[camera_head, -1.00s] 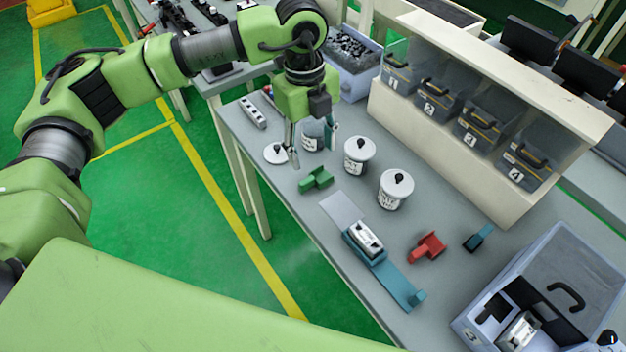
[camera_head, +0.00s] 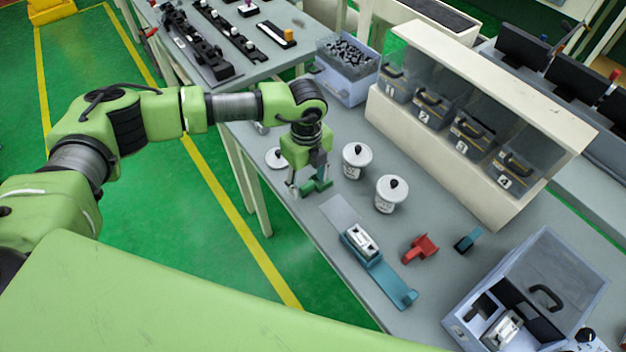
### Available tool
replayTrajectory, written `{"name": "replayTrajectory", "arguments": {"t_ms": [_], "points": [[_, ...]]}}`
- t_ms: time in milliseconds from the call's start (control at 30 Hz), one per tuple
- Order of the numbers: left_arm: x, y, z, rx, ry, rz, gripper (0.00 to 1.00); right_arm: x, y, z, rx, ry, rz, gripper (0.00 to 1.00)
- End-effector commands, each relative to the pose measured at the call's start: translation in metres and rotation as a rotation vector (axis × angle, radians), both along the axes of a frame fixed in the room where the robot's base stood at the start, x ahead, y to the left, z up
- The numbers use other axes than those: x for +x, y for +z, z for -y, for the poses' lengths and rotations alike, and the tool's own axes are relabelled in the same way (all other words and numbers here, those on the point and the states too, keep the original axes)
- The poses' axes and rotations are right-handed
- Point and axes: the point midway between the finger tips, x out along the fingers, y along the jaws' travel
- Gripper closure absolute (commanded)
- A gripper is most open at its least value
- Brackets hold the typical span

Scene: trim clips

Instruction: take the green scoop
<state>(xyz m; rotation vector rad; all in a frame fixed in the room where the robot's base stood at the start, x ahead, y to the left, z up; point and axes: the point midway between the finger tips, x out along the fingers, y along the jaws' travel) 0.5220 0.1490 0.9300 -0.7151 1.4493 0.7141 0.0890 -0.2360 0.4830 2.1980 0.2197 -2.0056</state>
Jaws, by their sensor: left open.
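Part of the scoop is hidden by the gripper. I cannot tell whether the fingers touch it. My right gripper does not show.
White lidded jars (camera_head: 391,195) and (camera_head: 356,162) stand right of the gripper. A white lid (camera_head: 277,158) lies to its left. A shelf (camera_head: 470,190) of numbered bins stands behind.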

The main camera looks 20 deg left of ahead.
Motion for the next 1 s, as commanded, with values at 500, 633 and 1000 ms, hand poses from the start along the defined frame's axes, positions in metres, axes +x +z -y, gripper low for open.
{"name": "replayTrajectory", "arguments": {"t_ms": [500, 633, 1000], "points": [[-0.001, -0.016, -0.001, 0.001, 0.0, -0.001, 0.83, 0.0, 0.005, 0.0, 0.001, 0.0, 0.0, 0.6], [-0.001, -0.015, -0.001, 0.001, 0.0, -0.001, 0.91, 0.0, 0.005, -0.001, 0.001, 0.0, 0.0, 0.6], [0.0, -0.011, 0.0, -0.001, 0.0, 0.0, 0.91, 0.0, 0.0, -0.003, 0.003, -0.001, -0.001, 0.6]]}}
